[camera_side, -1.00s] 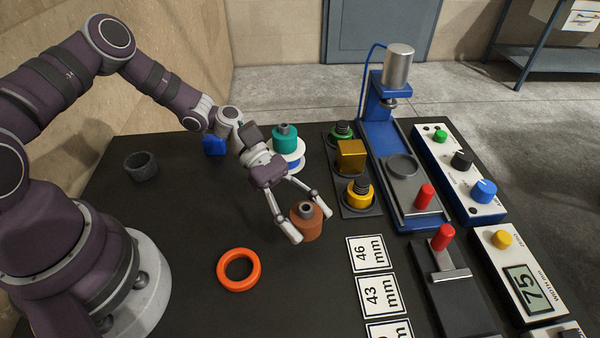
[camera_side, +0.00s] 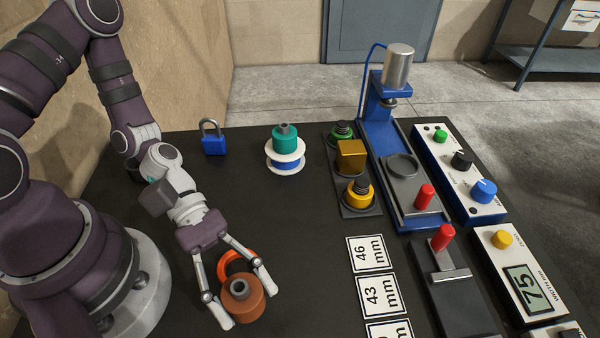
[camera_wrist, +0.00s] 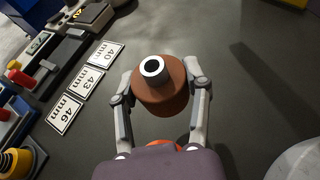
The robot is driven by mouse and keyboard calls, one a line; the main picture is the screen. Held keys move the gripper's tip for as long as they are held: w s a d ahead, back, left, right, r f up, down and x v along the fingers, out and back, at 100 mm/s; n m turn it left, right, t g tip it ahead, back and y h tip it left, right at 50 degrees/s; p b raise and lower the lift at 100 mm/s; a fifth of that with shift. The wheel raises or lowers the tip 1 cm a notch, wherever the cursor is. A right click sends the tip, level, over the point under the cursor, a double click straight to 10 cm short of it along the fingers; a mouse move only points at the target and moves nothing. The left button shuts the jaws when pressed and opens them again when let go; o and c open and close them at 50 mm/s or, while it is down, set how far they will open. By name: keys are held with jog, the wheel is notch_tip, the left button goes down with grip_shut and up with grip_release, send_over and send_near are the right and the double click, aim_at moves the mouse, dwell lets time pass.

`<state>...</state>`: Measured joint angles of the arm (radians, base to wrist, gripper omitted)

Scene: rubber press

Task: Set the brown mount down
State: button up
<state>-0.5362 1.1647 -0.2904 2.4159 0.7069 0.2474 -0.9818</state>
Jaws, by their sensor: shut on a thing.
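The brown mount (camera_side: 243,302) is a squat brown cylinder with a grey hollow stud on top. It also shows in the wrist view (camera_wrist: 160,98), upright between my fingers. My gripper (camera_side: 246,298) is shut on it, one finger on each side, at the front left of the black table. An orange ring (camera_side: 232,262) lies on the table just behind the mount in the side view, partly hidden by the mount and fingers. In the wrist view a bit of the orange ring (camera_wrist: 183,138) shows below the mount. I cannot tell whether the mount touches the table.
Printed cards (camera_side: 377,297) lie to the right of my gripper. A teal mount on a white spool (camera_side: 286,158) and a blue padlock (camera_side: 213,140) stand at the back. A blue press (camera_side: 385,135), a black gauge (camera_side: 447,280) and control boxes fill the right. The table's middle is clear.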

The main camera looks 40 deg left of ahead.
jog(key=w+d, duration=0.2)
jog(key=d, duration=0.3)
jog(key=w+d, duration=0.2)
jog(key=d, duration=0.2)
jog(key=w+d+f, duration=0.1)
jog(key=w+d, duration=0.2)
jog(key=d, duration=0.2)
jog(key=shift+w+d+f, duration=0.1)
jog(key=shift+d, duration=0.25)
jog(key=shift+w+d+f, duration=0.1)
jog(key=shift+d+f, duration=0.05)
jog(key=shift+f, duration=0.75)
jog(key=shift+w+d+f, duration=0.1)
jog(key=shift+d+f, duration=0.05)
jog(key=shift+f, duration=0.75)
jog(key=shift+f, duration=0.1)
jog(key=o, duration=1.2)
jog(key=shift+o, duration=0.2)
